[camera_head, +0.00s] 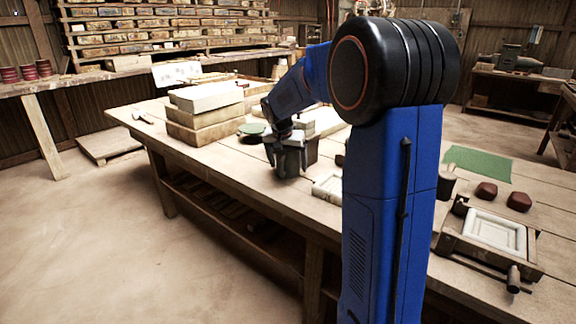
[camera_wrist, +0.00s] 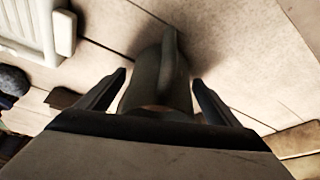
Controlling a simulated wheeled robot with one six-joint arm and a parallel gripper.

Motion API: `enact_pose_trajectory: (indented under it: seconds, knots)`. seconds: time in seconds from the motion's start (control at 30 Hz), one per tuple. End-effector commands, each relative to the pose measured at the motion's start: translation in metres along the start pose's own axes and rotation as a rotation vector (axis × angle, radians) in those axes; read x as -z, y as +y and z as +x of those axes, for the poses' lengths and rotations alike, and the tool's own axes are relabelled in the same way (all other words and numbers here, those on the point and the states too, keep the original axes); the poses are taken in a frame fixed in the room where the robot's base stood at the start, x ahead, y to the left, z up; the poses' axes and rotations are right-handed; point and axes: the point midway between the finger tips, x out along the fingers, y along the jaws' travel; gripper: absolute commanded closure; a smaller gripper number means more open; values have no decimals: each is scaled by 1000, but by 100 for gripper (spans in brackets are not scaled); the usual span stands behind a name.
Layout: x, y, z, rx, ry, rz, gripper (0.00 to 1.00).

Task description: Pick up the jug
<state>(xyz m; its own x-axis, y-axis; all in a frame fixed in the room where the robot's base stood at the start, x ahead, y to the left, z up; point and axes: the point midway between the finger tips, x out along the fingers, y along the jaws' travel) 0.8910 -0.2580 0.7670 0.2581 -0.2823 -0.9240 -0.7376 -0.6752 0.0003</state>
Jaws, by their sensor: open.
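The jug (camera_head: 290,163) is a dark grey-green vessel standing upright on the wooden workbench (camera_head: 235,178), near its front edge. My gripper (camera_head: 287,148) reaches down to it from above. In the wrist view the jug (camera_wrist: 160,85) sits between the two dark fingers of my gripper (camera_wrist: 160,82), with its handle facing the top of the picture. The fingers are open, one on each side, and a gap shows beside each. The lower part of the jug is hidden by the gripper body in the wrist view.
Stacked blocks (camera_head: 205,115) stand left of the jug, with a dark green round thing (camera_head: 252,131) between. A pale tray (camera_head: 328,187) lies close on the right. A framed mould (camera_head: 495,232), dark red lumps (camera_head: 486,191) and a green cloth (camera_head: 478,163) lie farther right.

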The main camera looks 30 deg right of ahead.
Motion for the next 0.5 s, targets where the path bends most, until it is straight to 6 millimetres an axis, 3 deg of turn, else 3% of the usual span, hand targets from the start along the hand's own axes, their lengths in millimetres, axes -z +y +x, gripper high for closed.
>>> enact_pose_trajectory:
  seconds: [0.17,0.2,0.5]
  knots:
    - [0,0,0,0,0,0,14]
    - [0,0,0,0,0,0,19]
    - [1,0,0,1,2,0,87]
